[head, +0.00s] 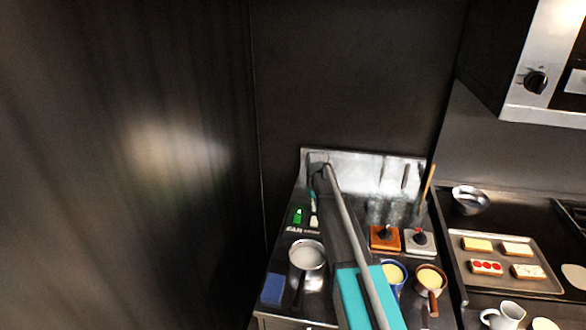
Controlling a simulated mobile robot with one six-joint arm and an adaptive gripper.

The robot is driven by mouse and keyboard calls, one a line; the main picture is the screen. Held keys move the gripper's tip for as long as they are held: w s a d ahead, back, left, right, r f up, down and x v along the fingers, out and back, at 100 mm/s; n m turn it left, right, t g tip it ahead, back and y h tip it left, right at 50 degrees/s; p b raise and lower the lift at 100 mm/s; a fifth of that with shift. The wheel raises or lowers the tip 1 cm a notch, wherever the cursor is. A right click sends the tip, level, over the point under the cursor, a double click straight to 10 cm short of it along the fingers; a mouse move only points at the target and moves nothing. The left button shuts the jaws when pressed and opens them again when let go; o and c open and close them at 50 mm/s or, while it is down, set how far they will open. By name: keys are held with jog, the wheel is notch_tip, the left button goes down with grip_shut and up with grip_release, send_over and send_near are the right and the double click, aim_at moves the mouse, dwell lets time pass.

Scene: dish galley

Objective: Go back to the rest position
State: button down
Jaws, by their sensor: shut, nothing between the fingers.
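My arm (345,215) reaches from the bottom edge of the head view up over the metal counter, with a teal block low on it and a long grey tube. Its far end lies near the counter's back panel at the upper left. I cannot make out any gripper fingers there. The arm covers part of the counter's middle.
A pot (307,254) with a dark handle stands left of my arm, near a blue block (273,288). Right of the arm are a blue mug (394,275), a brown pan (431,279) and a tray (467,290) of toasts. A dark wall fills the left.

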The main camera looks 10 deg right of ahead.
jog(key=s+f+m+b, duration=0.2)
jog(key=s, duration=2.6)
jog(key=shift+s+a+f+b, duration=0.3)
jog(key=shift+s+a, duration=0.1)
